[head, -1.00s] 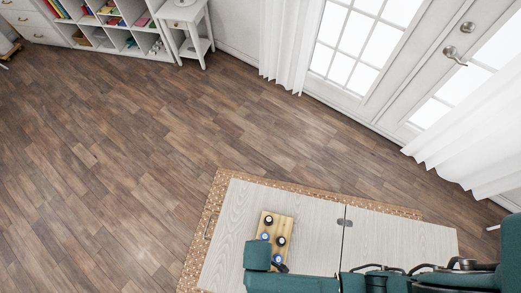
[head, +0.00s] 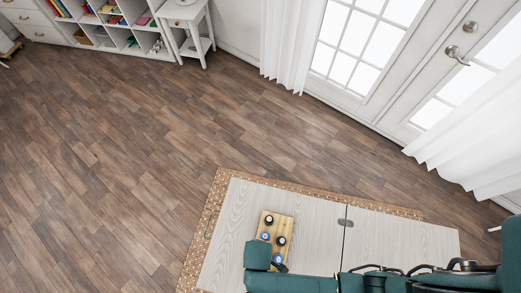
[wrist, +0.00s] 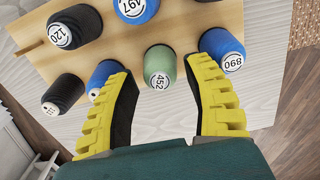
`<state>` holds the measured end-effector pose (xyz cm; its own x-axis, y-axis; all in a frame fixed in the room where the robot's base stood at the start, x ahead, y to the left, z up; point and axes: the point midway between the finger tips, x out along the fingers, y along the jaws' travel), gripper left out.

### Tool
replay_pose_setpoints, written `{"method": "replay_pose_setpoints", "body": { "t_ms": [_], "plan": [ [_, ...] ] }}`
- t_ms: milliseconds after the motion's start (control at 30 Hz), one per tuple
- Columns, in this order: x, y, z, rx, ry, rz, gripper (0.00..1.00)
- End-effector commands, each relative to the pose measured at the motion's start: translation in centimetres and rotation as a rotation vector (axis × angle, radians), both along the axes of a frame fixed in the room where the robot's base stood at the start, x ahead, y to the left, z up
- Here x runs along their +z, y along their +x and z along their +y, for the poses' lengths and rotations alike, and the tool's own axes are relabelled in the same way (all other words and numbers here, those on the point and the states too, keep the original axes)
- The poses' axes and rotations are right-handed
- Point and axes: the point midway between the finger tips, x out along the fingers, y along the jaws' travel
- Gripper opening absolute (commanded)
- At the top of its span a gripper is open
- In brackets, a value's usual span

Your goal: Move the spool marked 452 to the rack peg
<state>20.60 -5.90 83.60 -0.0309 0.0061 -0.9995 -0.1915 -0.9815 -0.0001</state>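The green spool marked 452 (wrist: 160,68) is in the middle of the wrist view, its marked end facing the camera, in front of the wooden rack board (wrist: 205,22). My gripper (wrist: 157,82) is open; its yellow fingers stand on either side of this spool with a gap to each. An empty wooden peg (wrist: 28,49) sticks out at the board's left edge. In the head view the rack (head: 287,225) lies on the pale cabinet top, partly hidden by my arm; spool 452 cannot be told there.
Black spool 120 (wrist: 75,27) and blue spool 497 (wrist: 137,10) sit above. Blue spool 890 (wrist: 222,48) is close beside the right finger, another blue spool (wrist: 103,76) by the left finger. A black spool (wrist: 62,92) is farther left. The cabinet top (head: 236,225) left of the rack is clear.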

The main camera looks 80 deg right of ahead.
Motion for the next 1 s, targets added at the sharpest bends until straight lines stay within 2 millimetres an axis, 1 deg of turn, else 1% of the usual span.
{"method": "replay_pose_setpoints", "body": {
  "t_ms": [267, 367, 467, 567, 700, 800, 900, 1000],
  "plan": [
    [0.0, 0.0, 0.0, 0.0, 0.0, 0.001, 0.58],
    [0.4, 0.0, 0.0, 0.0, 0.0, 0.001, 0.58],
    [1.8, 0.1, 0.0, 0.0, 0.0, -0.002, 0.58],
    [4.2, 0.2, 0.0, 0.0, 0.0, -0.004, 0.58],
    [7.8, 0.3, -0.1, 0.0, 0.0, -0.004, 0.58],
    [9.9, 0.3, -0.1, 0.0, 0.0, -0.003, 0.58],
    [11.3, 0.4, -0.1, 0.0, 0.0, -0.002, 0.58],
    [11.9, 0.3, -0.1, 0.0, 0.0, 0.001, 0.58]
  ]
}}
